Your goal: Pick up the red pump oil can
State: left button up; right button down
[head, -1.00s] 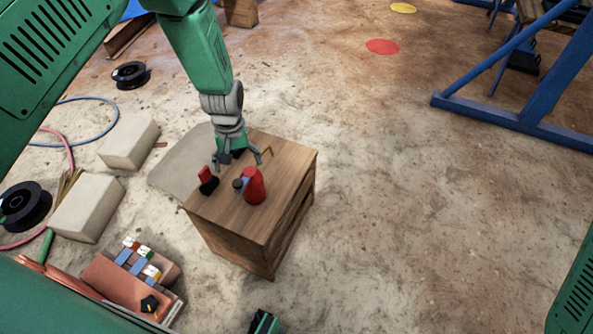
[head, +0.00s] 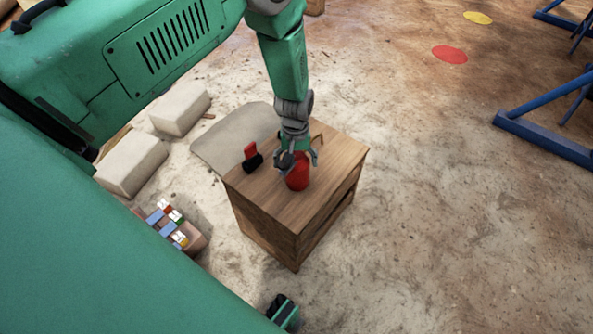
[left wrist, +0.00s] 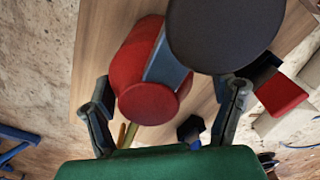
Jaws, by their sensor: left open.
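The red pump oil can (head: 298,181) stands on a small wooden cabinet (head: 330,180). My left gripper (head: 298,163) is open, pointing down over the can's top, and partly hides it. In the left wrist view the can (left wrist: 135,62) lies between the spread fingers of my left gripper (left wrist: 166,98), nearer the left finger. A grey-blue bar on the can leads towards a large dark disc (left wrist: 225,35) near the right finger. I cannot tell whether either finger touches the can. My right gripper is not in view.
A red and black object (head: 251,157) stands on the cabinet left of the can; it also shows in the left wrist view (left wrist: 282,93). Pale blocks (head: 132,165) and a box of small coloured items (head: 172,225) lie to the left.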

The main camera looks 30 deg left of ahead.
pick_arm(q)
notch_tip(320, 180, down, 2)
jog(key=shift+f+b, duration=0.1)
jog(key=shift+b, duration=0.2)
jog(key=shift+d+f, duration=0.2)
jog(key=shift+f, duration=0.1)
jog(key=shift+d, duration=0.15)
jog(key=shift+d+r, duration=0.1)
jog(key=shift+r, duration=0.05)
jog(key=shift+c, duration=0.8)
jog(key=c, duration=1.4)
jog(key=shift+a, duration=0.25)
